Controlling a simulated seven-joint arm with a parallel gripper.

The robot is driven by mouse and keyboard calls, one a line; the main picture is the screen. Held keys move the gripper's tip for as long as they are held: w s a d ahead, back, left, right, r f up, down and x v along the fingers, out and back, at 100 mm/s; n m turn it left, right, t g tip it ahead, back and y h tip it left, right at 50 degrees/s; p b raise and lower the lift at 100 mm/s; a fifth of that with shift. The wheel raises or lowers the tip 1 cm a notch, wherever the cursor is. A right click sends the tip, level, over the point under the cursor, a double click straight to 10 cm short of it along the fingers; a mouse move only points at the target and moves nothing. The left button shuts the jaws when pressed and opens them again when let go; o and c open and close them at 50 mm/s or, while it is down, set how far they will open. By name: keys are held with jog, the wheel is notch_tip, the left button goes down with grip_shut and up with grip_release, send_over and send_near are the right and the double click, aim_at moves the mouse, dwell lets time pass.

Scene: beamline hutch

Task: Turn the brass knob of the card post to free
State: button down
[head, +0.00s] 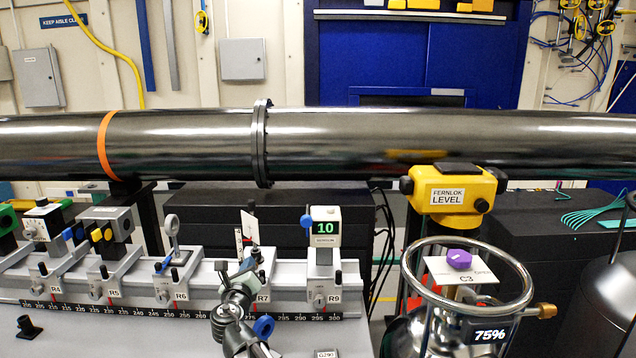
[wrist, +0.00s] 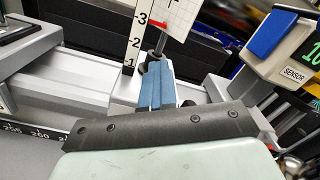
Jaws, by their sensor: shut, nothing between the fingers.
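The card post stands on the carrier labelled R7 on the rail.
A sensor reading 10 (head: 325,228) stands right of the post at R9. A ring holder (head: 173,234) stands left at R6. The large dark pipe (head: 350,140) runs behind and above.

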jog(key=shift+w+a+f, duration=0.3)
jog(key=shift+w+a, duration=0.1)
jog(key=shift+a, duration=0.1)
jog(key=shift+w+a+f, duration=0.25)
jog(key=shift+w+a, duration=0.1)
jog(key=shift+a, duration=0.1)
jog(key=shift+a+f, duration=0.1)
jog(key=shift+a+r, duration=0.2)
jog(key=shift+r, duration=0.2)
jog(key=s, duration=0.6)
jog(key=shift+s+d, duration=0.2)
jog(key=shift+s, duration=0.05)
jog(key=shift+f, duration=0.1)
